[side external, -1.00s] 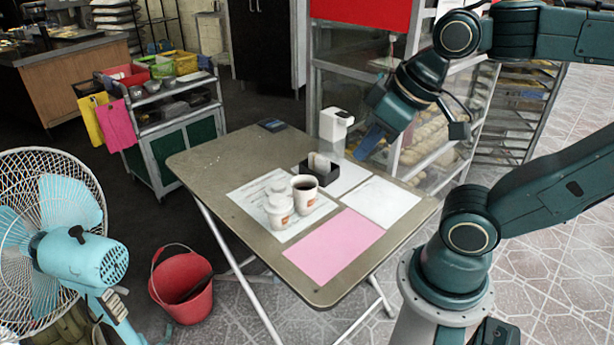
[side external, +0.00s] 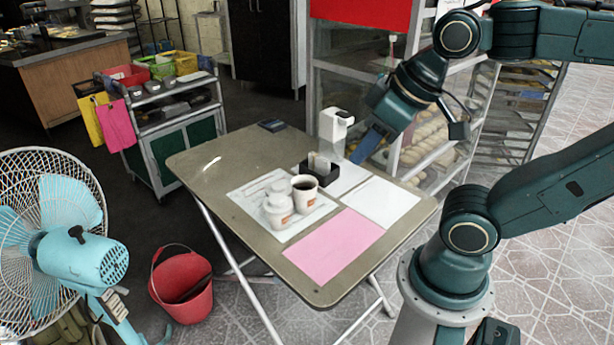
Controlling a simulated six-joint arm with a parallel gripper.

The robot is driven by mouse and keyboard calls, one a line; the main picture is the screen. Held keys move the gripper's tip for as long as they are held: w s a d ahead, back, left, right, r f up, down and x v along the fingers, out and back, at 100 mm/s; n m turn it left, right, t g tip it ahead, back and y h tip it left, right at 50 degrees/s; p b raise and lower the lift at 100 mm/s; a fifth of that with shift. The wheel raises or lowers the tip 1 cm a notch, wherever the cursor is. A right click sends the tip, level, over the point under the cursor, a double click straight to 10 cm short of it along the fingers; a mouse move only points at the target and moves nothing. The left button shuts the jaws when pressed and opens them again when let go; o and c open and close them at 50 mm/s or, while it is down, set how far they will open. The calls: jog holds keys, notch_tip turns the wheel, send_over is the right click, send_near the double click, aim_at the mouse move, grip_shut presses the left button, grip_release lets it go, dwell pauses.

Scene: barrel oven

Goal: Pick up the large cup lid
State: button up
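My gripper (side external: 366,146) hangs above the back right of the table, beside the white dispenser, with its blue fingers pointing down and left. Whether its fingers are apart does not show, and I see nothing held. A black holder (side external: 322,177) stands mid-table with pale upright pieces (side external: 318,161) in it. They may be lids, but they are too small to tell the large one. An open white cup (side external: 305,193) with dark drink stands in front of the holder. White cup-like items (side external: 278,210) stand left of it, partly overlapping, and may include lids.
The table (side external: 222,177) carries a printed sheet (side external: 252,197), a pink sheet (side external: 334,245), a white sheet (side external: 382,202), a white dispenser (side external: 334,130) and a dark flat device (side external: 271,126). A glass-fronted cabinet (side external: 328,75) stands behind. The table's left side is mostly clear.

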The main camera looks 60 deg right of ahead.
jog(key=o, duration=1.5)
jog(key=shift+w, duration=0.1)
jog(key=w+d+r+m+g, duration=0.1)
jog(key=w+d+r+m, duration=0.15)
jog(key=w, duration=0.45)
jog(key=w+d+r+m+g, duration=0.1)
jog(key=w+d+m, duration=0.15)
jog(key=w, duration=0.45)
jog(key=w+d+f+m+g, duration=0.1)
jog(key=w+d+f+m, duration=0.15)
jog(key=w, duration=0.35)
jog(key=w+d+f+m, duration=0.2)
jog(key=w+d+f, duration=0.1)
jog(key=w+d, duration=0.15)
jog(key=w+d+f+m+g, duration=0.1)
jog(key=w+d+f+m, duration=0.1)
jog(key=d+f, duration=0.3)
jog(key=w+d+f+m, duration=0.3)
jog(key=w+d+f, duration=0.2)
jog(key=f, duration=0.5)
jog(key=w+d+f+m+g, duration=0.1)
jog(key=w+d+f+m, duration=0.2)
jog(key=f, duration=0.4)
jog(key=shift+w+d+f+m+g, duration=0.15)
jog(key=shift+w+d, duration=0.25)
jog(key=shift+d, duration=0.2)
jog(key=shift+w+d+f+m+g, duration=0.15)
jog(key=shift+w+d, duration=0.2)
jog(key=shift+d, duration=0.25)
